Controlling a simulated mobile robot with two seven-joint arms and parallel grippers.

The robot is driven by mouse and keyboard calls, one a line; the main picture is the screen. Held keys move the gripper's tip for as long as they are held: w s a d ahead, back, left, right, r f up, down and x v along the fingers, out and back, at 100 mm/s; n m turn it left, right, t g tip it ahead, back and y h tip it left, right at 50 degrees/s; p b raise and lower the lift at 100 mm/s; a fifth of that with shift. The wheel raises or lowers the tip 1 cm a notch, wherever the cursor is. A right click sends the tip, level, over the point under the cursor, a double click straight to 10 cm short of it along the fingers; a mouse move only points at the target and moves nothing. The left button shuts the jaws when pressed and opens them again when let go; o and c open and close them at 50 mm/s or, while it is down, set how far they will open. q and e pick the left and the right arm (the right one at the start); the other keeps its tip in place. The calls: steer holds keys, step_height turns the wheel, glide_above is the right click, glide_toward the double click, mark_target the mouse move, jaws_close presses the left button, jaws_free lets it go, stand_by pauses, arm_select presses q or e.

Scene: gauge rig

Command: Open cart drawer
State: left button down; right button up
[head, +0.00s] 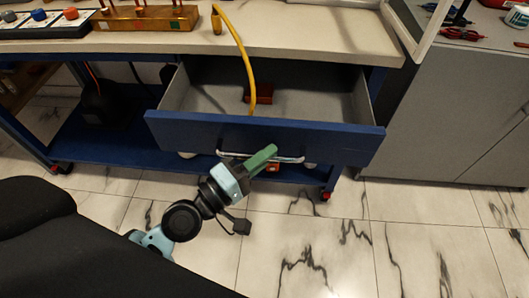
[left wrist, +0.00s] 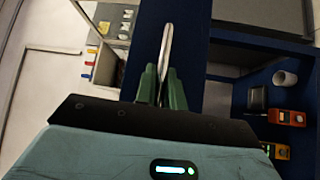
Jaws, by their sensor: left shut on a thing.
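The cart drawer (head: 340,141) has a blue front and a grey inside, and it stands pulled out below the cart's worktop. Its silver bar handle (head: 289,160) runs across the front; it also shows in the left wrist view (left wrist: 167,42). In the left wrist view the fingers (left wrist: 161,83) close on either side of the bar. The fingers hide part of the handle. My right gripper is in neither view.
A red-brown block (head: 258,94) lies in the drawer. A yellow cable (head: 243,51) hangs from the worktop (head: 300,35) over the drawer. A grey cabinet (head: 455,110) stands at the right. The marble floor (head: 320,240) in front is clear.

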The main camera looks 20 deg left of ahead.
arm_select(q)
steer(key=c, duration=1.5)
jaws_free()
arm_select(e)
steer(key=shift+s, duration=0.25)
